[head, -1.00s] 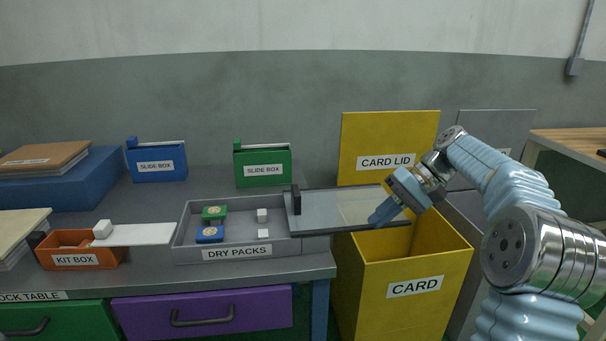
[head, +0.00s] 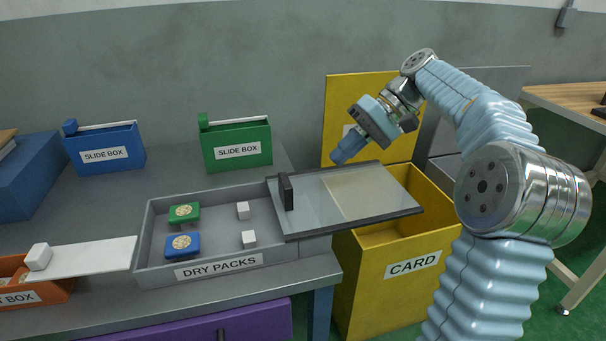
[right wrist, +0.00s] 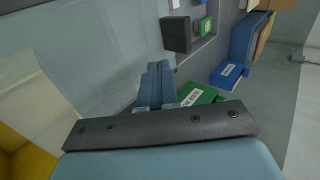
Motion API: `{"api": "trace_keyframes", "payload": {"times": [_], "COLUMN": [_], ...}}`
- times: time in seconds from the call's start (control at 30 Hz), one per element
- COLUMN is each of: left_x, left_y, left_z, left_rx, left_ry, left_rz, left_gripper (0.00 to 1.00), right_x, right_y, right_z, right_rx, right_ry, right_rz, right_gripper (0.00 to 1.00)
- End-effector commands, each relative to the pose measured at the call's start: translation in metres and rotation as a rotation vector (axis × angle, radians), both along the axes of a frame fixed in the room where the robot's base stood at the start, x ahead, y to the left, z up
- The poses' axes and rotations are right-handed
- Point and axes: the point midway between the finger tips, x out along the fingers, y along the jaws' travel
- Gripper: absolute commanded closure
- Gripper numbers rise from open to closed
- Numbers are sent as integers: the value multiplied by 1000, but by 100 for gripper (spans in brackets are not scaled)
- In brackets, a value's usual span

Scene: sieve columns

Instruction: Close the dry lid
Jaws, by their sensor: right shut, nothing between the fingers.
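The grey dry packs tray (head: 165,272) stands on the table with its left part uncovered. The dry lid (head: 345,197), a clear sliding panel with a dark frame, covers only the tray's right end and sticks out to the right over the yellow bin. Its black upright handle (head: 286,191) is at the lid's left end. It also shows in the right wrist view (right wrist: 176,34). My right gripper (head: 338,157) is shut and empty, above and behind the lid's far edge. In the right wrist view its fingers (right wrist: 155,84) point toward the handle, apart from it. My left gripper is not in view.
In the tray lie a green pack (head: 184,213), a blue pack (head: 182,245) and two white cubes (head: 243,210). A green slide box (head: 237,146) and a blue one (head: 104,149) stand behind. The yellow card bin (head: 400,283) stands right, under the lid's overhang.

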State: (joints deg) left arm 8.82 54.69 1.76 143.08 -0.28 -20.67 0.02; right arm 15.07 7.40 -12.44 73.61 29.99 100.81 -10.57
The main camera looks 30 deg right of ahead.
Motion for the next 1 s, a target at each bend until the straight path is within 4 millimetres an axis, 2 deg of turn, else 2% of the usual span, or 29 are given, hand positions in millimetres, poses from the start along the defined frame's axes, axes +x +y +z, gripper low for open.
{"api": "trace_keyframes", "payload": {"times": [0.03,0.23,0.4,0.5,1.0], "left_x": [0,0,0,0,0], "left_y": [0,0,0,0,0], "left_z": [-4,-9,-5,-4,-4], "left_rx": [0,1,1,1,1], "left_ry": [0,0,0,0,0], "left_rz": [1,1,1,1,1], "left_gripper": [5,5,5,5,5], "right_x": [1,8,15,17,19], "right_y": [9,39,63,72,78], "right_z": [-10,-37,-36,-36,-37], "right_rx": [2,0,-1,-1,-1], "right_ry": [2,2,-1,0,0], "right_rz": [3,4,4,1,-1], "right_gripper": [100,100,100,100,100]}}
